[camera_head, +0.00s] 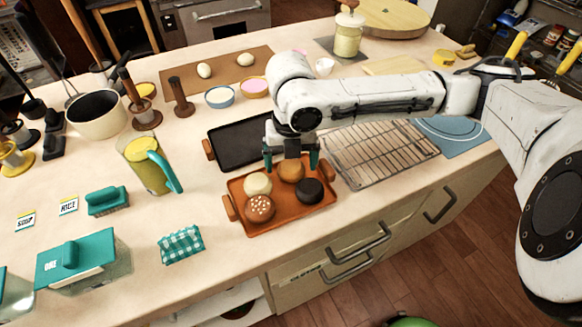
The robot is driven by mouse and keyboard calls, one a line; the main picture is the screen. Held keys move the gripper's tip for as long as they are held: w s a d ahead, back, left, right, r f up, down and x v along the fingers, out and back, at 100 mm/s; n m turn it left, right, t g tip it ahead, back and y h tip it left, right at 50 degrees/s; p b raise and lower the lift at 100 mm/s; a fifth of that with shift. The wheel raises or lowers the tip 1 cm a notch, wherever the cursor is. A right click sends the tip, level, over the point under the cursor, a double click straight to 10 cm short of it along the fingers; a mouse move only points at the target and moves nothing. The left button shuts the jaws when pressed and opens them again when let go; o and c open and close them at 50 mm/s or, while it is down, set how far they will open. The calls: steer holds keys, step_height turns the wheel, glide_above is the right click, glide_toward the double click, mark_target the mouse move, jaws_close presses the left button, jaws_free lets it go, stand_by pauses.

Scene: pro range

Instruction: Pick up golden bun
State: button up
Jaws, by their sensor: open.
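A golden bun (291,170) sits on an orange-brown tray (283,226) with two handles, at the back of a small group of buns. My gripper (291,163) points down over the golden bun, with its teal fingers open on the left and right of it. Whether the fingers touch the bun cannot be told. A pale bun (257,184) is to its left, a seeded brown bun (260,209) is in front on the left, and a black bun (309,191) is in front on the right.
A black tray (236,146) lies behind the orange-brown tray, and a wire rack (377,152) lies to its right. A jug (148,165) and a checked cloth bundle (181,245) are to the left. Bare counter lies in front of the tray.

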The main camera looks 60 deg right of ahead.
steer(key=shift+f, duration=0.2)
steer(key=shift+c, duration=0.4)
steer(key=c, duration=1.1)
